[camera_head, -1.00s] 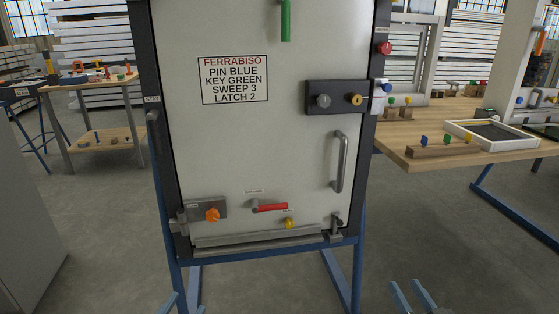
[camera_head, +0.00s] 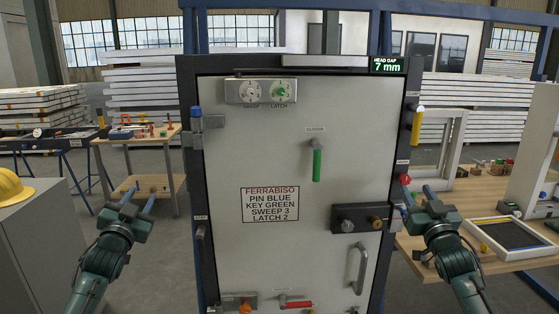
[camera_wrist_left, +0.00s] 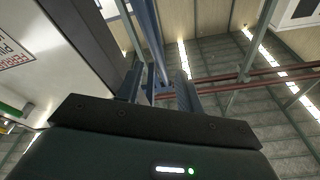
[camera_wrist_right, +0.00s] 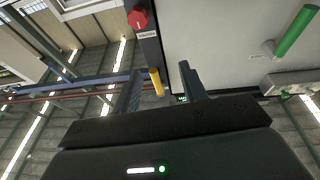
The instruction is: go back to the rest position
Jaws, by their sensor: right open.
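My left gripper (camera_head: 141,194) is raised at the left of the white door panel (camera_head: 260,150), apart from it. Its two fingers stand apart with nothing between them, as the left wrist view also shows (camera_wrist_left: 156,85). My right gripper (camera_head: 417,190) is raised at the panel's right side, in front of the workbench. Its fingers are open and empty in the right wrist view (camera_wrist_right: 160,80).
The panel carries a green handle (camera_head: 317,163), a dark lock block (camera_head: 362,218), a grey pull handle (camera_head: 359,270) and a two-dial plate (camera_head: 260,91). A grey cabinet with a yellow helmet (camera_head: 12,188) stands left. A wooden workbench (camera_head: 480,190) stands right.

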